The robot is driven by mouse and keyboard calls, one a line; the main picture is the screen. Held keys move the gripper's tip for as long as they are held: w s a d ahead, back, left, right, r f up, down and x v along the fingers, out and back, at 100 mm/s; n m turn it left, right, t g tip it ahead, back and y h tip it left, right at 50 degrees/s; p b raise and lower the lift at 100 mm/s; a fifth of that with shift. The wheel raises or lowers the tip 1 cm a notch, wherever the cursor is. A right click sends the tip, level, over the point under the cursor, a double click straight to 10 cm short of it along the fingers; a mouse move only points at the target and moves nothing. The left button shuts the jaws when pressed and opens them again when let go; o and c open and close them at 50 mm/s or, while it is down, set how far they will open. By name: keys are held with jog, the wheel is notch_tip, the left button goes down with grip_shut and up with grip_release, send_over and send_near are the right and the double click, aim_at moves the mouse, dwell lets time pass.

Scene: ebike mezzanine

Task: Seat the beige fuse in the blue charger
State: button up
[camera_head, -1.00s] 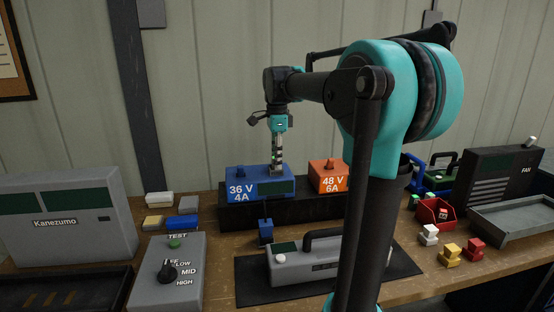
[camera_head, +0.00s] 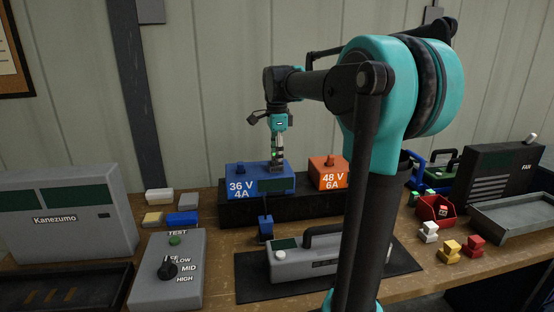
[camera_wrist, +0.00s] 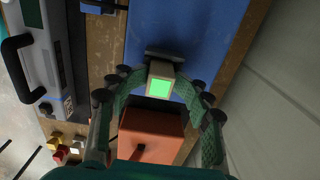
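The blue charger (camera_head: 247,181), marked 36 V 4A, stands on a dark stand at the back of the bench. It fills the top of the wrist view (camera_wrist: 188,28). My gripper (camera_head: 277,162) points down over the charger's right part. In the wrist view, its two green fingers close around the beige fuse (camera_wrist: 161,69), which has a bright green square on its end. The fuse is upright beside a dark strip at the charger's edge. Its lower end is hidden, so I cannot tell how deep it sits.
An orange charger (camera_head: 329,171), marked 48 V 6A, stands close to the right. A grey handled case (camera_head: 300,263) lies on a black mat in front. A grey dial box (camera_head: 168,275) stands at left. Yellow, white and red blocks lie at right around a red bin (camera_head: 432,209).

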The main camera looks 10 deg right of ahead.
notch_tip(320, 180, up, 13)
dwell(0.4)
